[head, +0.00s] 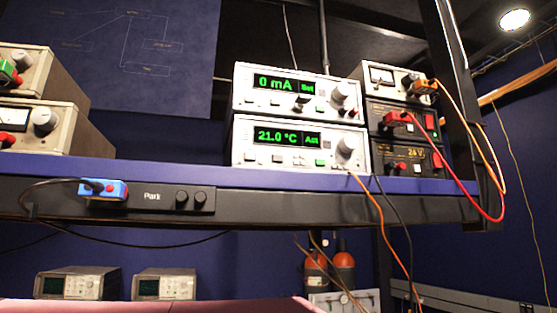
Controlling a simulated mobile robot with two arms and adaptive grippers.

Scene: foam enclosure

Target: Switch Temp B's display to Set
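Two white instruments with green displays are stacked on the shelf in the head view. The lower unit (300,146) reads "21.0 °C" on its display (288,137), with "Act" at the display's right end. It has a row of small buttons (278,160), one of them green, and a round knob (347,144) at right. The upper unit (296,92) reads "0 mA" and "Set". A dark plug or knob (301,102) stands out before its front. No "Temp B" label is readable. Neither gripper shows.
Smaller power units (405,125) with red and orange leads stand right of the stack, beside a dark upright post (458,100). More instruments (40,125) are at left. A "Park" panel (150,197) with a blue connector (103,190) is below the shelf edge (200,170). Leads hang in front.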

